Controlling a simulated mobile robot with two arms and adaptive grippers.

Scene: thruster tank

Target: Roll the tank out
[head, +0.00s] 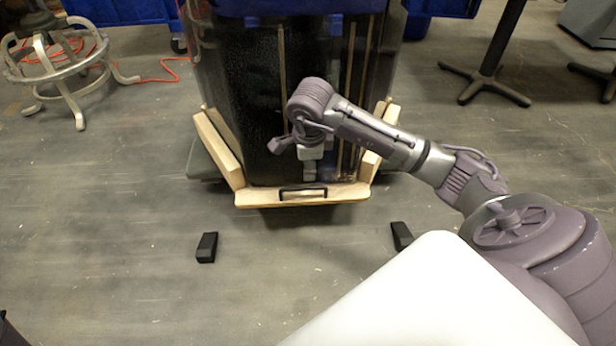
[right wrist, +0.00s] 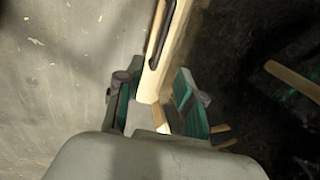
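The tank (head: 245,100) is a tall, dark, glass-sided case on a wooden base (head: 335,195). A black handle (head: 302,192) is fixed to the base's front board; part of it shows at the top of the right wrist view (right wrist: 155,40). My right gripper (head: 310,172) hangs in front of the tank's lower front, above the handle. In the right wrist view my right gripper (right wrist: 158,98) has its fingers apart, with the pale wooden board showing between and beyond them. I cannot tell whether they touch it. My left gripper is not in view.
Two black wedge-shaped blocks (head: 207,247) (head: 401,236) lie on the floor in front of the tank. A metal stool (head: 55,60) and an orange cord (head: 160,78) are at the left. A black pedestal base (head: 485,82) stands at the right.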

